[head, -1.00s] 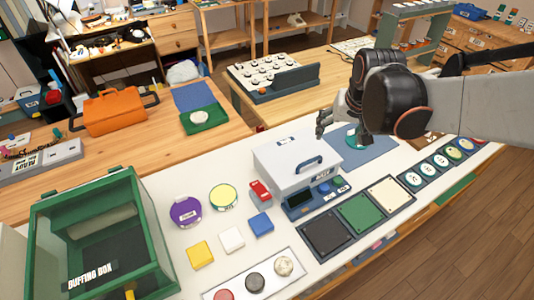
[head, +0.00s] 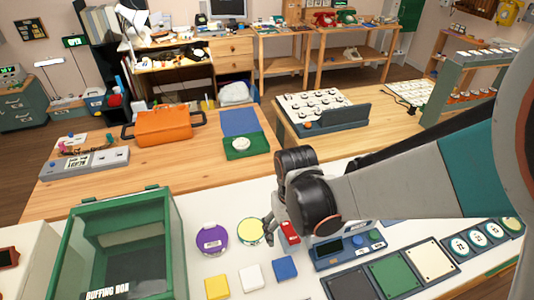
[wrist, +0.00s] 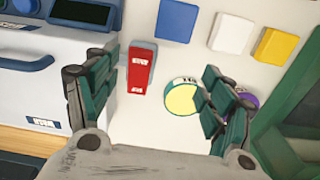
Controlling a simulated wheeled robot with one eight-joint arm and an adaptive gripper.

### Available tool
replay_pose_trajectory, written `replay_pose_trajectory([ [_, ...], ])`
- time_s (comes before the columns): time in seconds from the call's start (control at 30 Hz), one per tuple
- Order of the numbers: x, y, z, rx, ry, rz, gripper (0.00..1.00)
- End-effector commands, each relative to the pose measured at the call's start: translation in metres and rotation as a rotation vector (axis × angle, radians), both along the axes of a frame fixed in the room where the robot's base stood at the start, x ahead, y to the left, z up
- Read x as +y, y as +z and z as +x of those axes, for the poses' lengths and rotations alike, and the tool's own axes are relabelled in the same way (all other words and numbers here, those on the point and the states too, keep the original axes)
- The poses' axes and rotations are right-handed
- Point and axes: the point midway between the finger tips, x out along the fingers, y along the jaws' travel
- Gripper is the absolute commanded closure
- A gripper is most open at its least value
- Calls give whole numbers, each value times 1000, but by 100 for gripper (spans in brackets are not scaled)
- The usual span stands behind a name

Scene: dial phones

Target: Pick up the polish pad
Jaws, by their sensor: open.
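I cannot read a label that singles out the polish pad. Small square pads lie on the white bench: yellow (head: 217,287), white (head: 251,276) and blue (head: 285,267); they also show along the top of the wrist view. Behind them lie a round purple tin (head: 211,240) and a round yellow-topped tin (head: 249,231). My gripper (head: 270,228) is above the bench near the yellow-topped tin and a red item (head: 289,232). In the wrist view, its green fingers are spread and empty, with the yellow-topped tin (wrist: 181,98) and red item (wrist: 141,70) seen between them.
The green-framed buffing box (head: 120,245) stands at left. A grey-white machine (wrist: 40,80) is partly hidden behind my arm in the head view. Dark, green and cream panels (head: 397,273) lie at right. An orange case (head: 163,127) sits on the wooden table behind.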

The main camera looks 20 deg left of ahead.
Motion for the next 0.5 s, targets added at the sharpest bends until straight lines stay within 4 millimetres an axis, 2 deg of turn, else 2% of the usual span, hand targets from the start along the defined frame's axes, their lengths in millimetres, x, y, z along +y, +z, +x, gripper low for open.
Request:
replay_pose_trajectory([
  [0.03,-11,11,-38,7,36,-4,25],
  [0.27,-10,-11,-40,10,43,-6,25],
  [0.5,-11,-50,-38,10,40,-5,25],
])
